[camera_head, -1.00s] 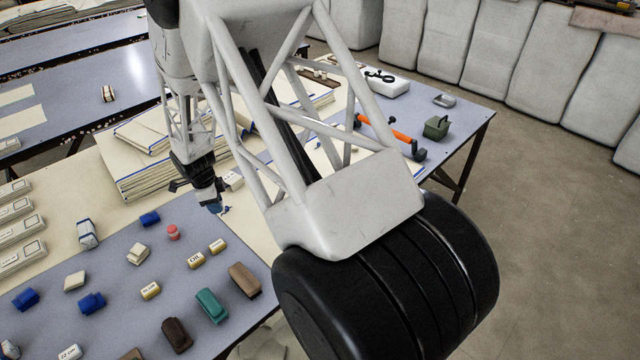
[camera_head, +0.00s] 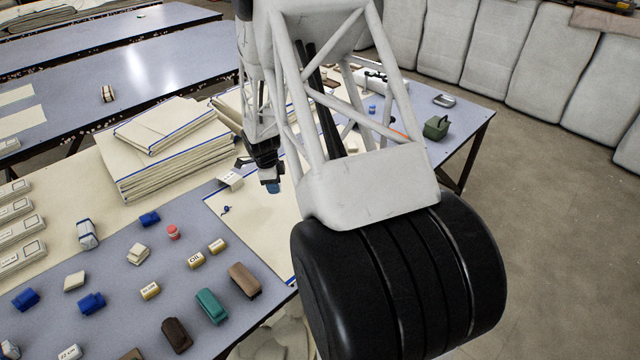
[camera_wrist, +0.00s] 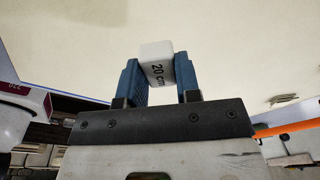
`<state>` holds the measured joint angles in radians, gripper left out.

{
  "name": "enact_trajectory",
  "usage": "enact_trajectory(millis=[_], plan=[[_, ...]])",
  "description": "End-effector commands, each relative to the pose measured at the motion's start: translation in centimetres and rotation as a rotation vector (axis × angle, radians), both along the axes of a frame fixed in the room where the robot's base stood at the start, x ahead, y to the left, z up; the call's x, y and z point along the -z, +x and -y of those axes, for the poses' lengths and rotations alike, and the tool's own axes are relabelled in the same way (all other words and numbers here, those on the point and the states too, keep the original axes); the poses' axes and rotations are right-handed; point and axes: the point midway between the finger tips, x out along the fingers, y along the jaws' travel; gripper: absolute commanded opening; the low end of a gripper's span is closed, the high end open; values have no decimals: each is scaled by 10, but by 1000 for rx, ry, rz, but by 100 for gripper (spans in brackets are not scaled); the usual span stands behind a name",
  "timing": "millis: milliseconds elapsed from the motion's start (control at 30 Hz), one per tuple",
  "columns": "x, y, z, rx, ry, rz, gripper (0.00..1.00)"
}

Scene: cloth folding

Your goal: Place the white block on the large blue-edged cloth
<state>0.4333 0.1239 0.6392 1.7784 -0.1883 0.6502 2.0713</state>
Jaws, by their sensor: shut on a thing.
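The large blue-edged cloth (camera_head: 252,230) lies flat on the table in the head view, partly hidden by my arm. My gripper (camera_head: 270,186) is over its far part, fingertips down. In the wrist view, my gripper (camera_wrist: 160,80) has its blue fingers shut on a white block (camera_wrist: 157,55) marked "20 cm". A broad pale surface (camera_wrist: 230,40) fills the background there. The held block cannot be made out in the head view. Whether it touches the cloth cannot be told.
A whitish block (camera_head: 231,180) sits by the cloth's far-left edge. A small blue item (camera_head: 226,210) lies on the cloth. A stack of folded blue-edged cloths (camera_head: 175,160) stands to the left. Several small blocks occupy the front-left table. A green box (camera_head: 436,127) stands at the far right.

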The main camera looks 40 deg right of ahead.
Motion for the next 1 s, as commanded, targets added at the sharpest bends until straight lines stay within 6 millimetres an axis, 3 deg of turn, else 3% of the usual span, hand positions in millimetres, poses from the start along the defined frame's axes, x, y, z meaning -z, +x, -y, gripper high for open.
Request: enact_trajectory(millis=[567,1000], plan=[[1,3,5,4,0,0,9],[6,50,28,4,0,1,9]])
